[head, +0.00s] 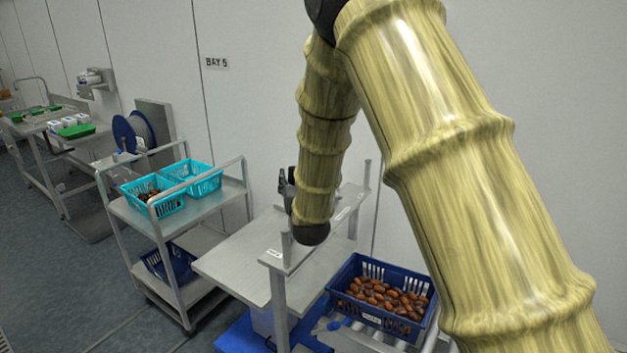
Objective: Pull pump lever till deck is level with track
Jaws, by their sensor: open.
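The grey deck (235,265) is a flat plate on a lift with a blue base (243,338), at the lower centre. A metal frame with upright posts (279,305) stands at its right side. A small blue grip (334,325) shows low beside the frame; I cannot tell whether it is the pump lever's end. Grey rails (365,338), possibly the track, lie at the lower right. Dark parts of my gripper (288,184) show behind my forearm, above the far side of the deck, apart from the blue grip. The fingertips are mostly hidden.
A dark blue crate of brown dates (368,318) stands to the right of the frame. A grey trolley (205,207) with turquoise baskets (152,205) stands left of the deck. A cable reel (133,133) and benches are farther left. Floor at left is clear.

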